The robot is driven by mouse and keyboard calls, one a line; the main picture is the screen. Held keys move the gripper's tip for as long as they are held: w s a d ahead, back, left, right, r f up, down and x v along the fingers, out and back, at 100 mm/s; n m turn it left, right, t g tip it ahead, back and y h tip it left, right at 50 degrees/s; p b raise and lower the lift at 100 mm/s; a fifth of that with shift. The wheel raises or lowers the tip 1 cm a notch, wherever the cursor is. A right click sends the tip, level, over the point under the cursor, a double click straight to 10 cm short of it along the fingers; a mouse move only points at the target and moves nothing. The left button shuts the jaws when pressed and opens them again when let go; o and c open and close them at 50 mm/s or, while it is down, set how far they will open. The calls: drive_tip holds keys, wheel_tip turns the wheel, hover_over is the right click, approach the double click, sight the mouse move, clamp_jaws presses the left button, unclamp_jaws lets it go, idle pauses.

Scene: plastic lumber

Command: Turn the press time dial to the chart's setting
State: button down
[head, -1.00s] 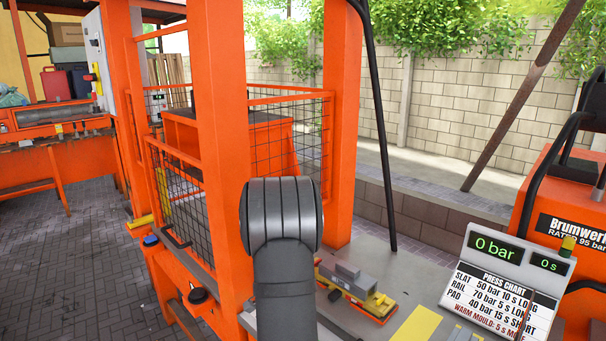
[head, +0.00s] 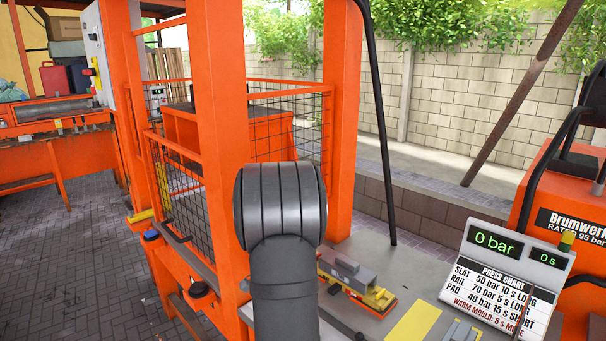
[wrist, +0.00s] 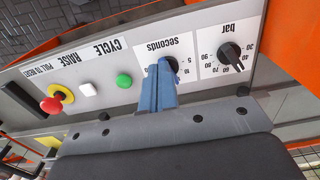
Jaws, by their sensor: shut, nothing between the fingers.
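In the wrist view the press panel (wrist: 100,65) shows upside down. The dial marked "seconds" (wrist: 173,64) is a black knob, mostly hidden behind my gripper (wrist: 163,66). Its blue fingers are shut and empty, with their tips at the knob; I cannot tell whether they touch it. The dial's pointer is hidden. The press chart (head: 497,296) in the head view reads slat 50 bar 10 s long, rail 70 bar 5 s long, pad 40 bar 15 s short, warm mould 5 s more. Above it the displays (head: 495,244) read 0 bar and 0 s.
The bar dial (wrist: 230,54) is beside the seconds dial. A green button (wrist: 124,81), a white button (wrist: 88,89) and a red mushroom button (wrist: 50,105) line the panel. Orange posts and mesh guards (head: 290,130) stand around.

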drive_tip(key=shift+r, duration=0.4)
drive_tip(key=shift+w+a+f, duration=0.15)
drive_tip(key=shift+w+f, duration=0.1)
drive_tip(key=shift+f, duration=0.75)
drive_tip(key=shift+w+a+f, duration=0.15)
drive_tip(key=shift+w+f, duration=0.15)
drive_tip(key=shift+f, duration=0.7)
drive_tip(key=shift+w+a+f, duration=0.15)
drive_tip(key=shift+w+f, duration=0.1)
drive_tip(key=shift+f, duration=0.75)
drive_tip(key=shift+w+d, duration=0.25)
drive_tip(key=shift+d, duration=0.25)
